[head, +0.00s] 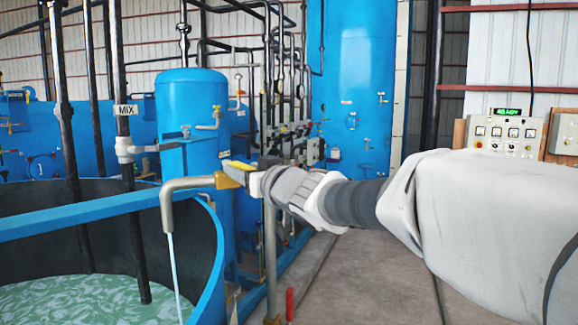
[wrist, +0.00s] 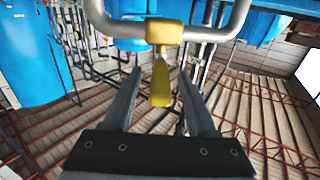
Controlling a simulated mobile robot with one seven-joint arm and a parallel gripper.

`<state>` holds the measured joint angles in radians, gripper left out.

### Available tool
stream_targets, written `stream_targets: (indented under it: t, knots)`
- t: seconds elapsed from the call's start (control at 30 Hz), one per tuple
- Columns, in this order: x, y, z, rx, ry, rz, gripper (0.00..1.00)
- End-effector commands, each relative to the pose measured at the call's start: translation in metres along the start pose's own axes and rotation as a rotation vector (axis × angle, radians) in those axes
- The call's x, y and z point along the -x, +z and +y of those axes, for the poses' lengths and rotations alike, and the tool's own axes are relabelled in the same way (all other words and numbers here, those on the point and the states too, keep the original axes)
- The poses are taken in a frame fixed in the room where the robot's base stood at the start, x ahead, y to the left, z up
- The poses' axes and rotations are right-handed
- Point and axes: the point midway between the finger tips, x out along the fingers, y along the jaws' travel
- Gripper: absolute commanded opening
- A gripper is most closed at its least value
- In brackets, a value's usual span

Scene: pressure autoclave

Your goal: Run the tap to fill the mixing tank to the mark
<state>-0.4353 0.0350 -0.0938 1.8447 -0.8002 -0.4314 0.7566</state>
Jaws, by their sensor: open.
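The mixing tank (head: 214,262) is a large round blue-rimmed vessel at the left of the head view, holding rippling pale green liquid. The tap's grey spout (head: 165,205) bends down over its rim, and a thin stream of water (head: 175,272) falls from it. The tap has a yellow body (head: 228,180) and yellow lever (head: 238,165). My gripper (head: 258,170) is at the lever. In the wrist view, the lever (wrist: 160,85) lies between my open gripper's fingers (wrist: 160,95), apart from both. I cannot see a fill mark.
A pipe with a MIX label (head: 126,110) stands over the tank. A blue cylinder (head: 192,105) and dense pipework (head: 285,80) are behind the tap. A control box (head: 505,133) with a green display is at right. The floor (head: 345,275) below my arm is mostly clear.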

Motion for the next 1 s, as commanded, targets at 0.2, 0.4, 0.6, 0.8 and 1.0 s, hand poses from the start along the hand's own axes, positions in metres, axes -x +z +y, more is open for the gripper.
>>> stream_targets:
  t: [0.2, 0.4, 0.6, 0.8, 1.0]
  knots:
    - [-0.026, 0.000, -0.001, 0.001, -0.001, -0.001, 0.57]
    - [-0.035, 0.000, 0.000, 0.001, 0.000, 0.000, 0.57]
    - [-0.036, 0.000, 0.000, 0.001, 0.000, 0.000, 0.57]
    - [-0.035, 0.000, 0.000, 0.001, 0.000, 0.000, 0.32]
    - [-0.035, 0.000, 0.000, 0.001, 0.000, 0.000, 0.00]
